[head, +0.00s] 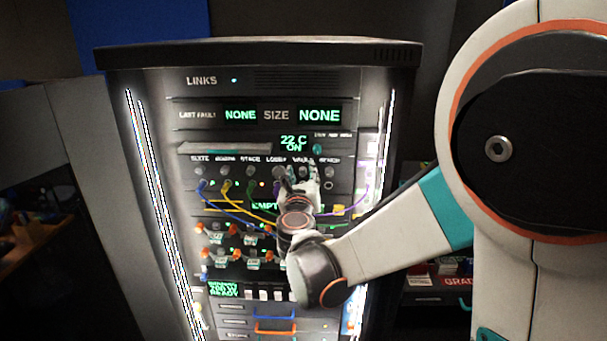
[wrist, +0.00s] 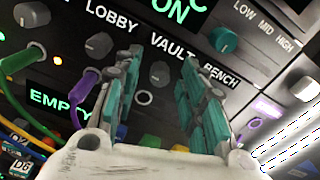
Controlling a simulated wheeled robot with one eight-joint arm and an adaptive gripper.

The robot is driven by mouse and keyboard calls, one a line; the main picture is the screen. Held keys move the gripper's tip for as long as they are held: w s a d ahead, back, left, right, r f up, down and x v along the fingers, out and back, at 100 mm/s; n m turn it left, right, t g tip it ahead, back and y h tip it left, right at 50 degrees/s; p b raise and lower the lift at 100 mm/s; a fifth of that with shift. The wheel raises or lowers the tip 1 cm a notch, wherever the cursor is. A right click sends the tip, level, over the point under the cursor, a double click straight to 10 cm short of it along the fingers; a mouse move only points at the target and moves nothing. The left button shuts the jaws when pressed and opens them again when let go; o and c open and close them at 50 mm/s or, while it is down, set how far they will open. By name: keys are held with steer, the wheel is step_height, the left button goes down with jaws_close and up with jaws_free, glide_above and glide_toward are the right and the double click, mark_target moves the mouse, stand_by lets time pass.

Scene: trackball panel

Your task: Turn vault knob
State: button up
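The vault knob (wrist: 158,71) is a small dark round knob below the VAULT label in the wrist view. My gripper (wrist: 160,58) is open, with its two teal-padded fingers on the left and right of this knob. A gap shows between the knob and each finger; I cannot tell how far the fingertips are from the panel. In the head view my gripper (head: 298,180) is at the row of knobs and mostly hides the vault knob.
The lobby knob (wrist: 98,45) is just left of my gripper. A teal knob (wrist: 222,39) with LOW, MID and HIGH marks is at upper right. A purple plug (wrist: 84,84) with its cable is close to the left finger. Blue and yellow cables (head: 222,207) hang across the panel.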

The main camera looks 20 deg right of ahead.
jaws_close()
steer(key=shift+n, duration=0.3)
steer(key=n, duration=0.9)
steer(key=shift+f, duration=0.1)
steer(key=n, duration=0.4)
steer(key=shift+f+n, duration=0.1)
steer(key=shift+n, duration=2)
